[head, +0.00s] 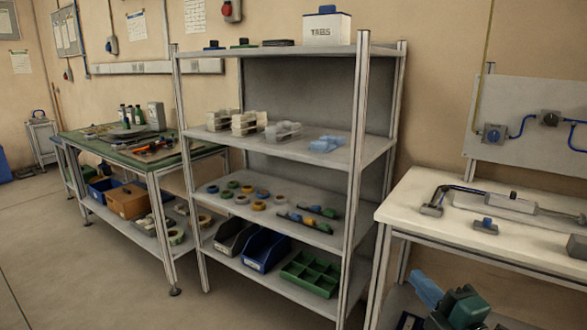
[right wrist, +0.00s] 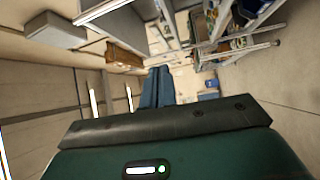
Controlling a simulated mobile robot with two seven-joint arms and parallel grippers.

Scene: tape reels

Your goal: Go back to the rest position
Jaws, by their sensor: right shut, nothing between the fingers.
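My right gripper (head: 421,284) shows at the bottom right of the head view, with blue fingers and a dark green body. It is in front of the white-topped bench and away from the shelf. In the right wrist view its blue fingers (right wrist: 157,85) lie side by side, shut and empty. Several tape reels in green, blue, yellow and white, among them a yellow reel (head: 259,206), lie on the third board of the grey shelf rack (head: 330,235). My left gripper is not in view.
The white-topped bench (head: 420,188) stands right of the rack, with a grey tool on it. A green-topped workbench (head: 85,142) stands at the left. A blue bin (head: 264,250) and a green divided tray (head: 310,272) sit on the rack's lowest board. The floor at the lower left is clear.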

